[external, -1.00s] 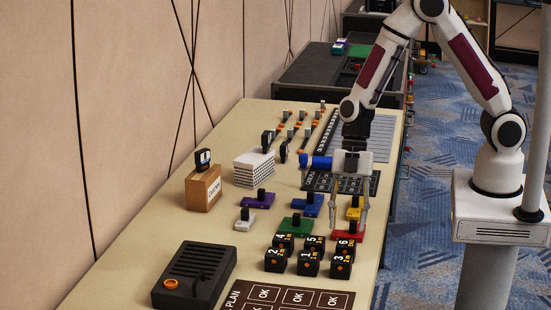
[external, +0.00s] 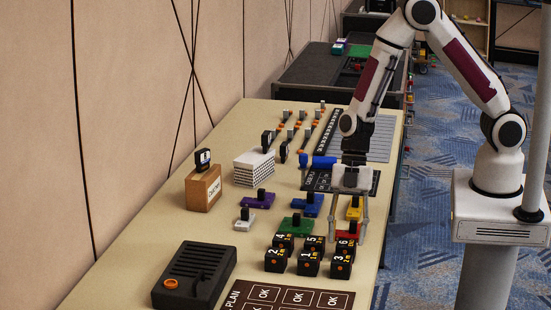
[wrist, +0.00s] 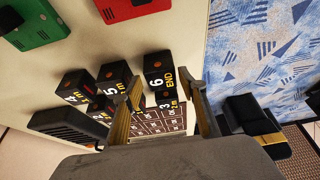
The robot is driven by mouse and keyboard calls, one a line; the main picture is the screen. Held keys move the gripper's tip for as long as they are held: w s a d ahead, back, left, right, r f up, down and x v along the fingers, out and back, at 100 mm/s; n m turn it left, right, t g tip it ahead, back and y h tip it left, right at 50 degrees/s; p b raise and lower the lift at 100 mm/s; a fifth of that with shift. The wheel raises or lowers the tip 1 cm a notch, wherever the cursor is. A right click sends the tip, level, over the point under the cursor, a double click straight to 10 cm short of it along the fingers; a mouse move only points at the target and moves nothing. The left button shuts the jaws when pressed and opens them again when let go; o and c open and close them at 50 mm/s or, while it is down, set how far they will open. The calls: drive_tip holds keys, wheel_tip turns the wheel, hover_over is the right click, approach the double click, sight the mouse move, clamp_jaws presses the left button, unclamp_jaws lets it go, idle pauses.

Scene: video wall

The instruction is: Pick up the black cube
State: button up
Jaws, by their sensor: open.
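Several black cubes with white numbers and orange marks stand in two rows on the beige table (external: 235,240). My gripper (external: 346,238) is open and points down by cube 6. In the wrist view, cube 6 (wrist: 158,68) and cube 3 (wrist: 165,98) show between the fingers of my gripper (wrist: 163,92); the left finger partly hides another cube. Contact cannot be told.
A red block (external: 348,231), a green block (external: 296,226) and a yellow block (external: 354,208) lie behind the cubes. A black slotted box (external: 196,272) stands at left front. A dark OK board (external: 290,298) lies in front. The table's right edge is close.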

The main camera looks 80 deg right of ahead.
sight(347, 241)
drive_tip(key=shift+x, duration=1.8)
drive_tip(key=c, duration=0.9)
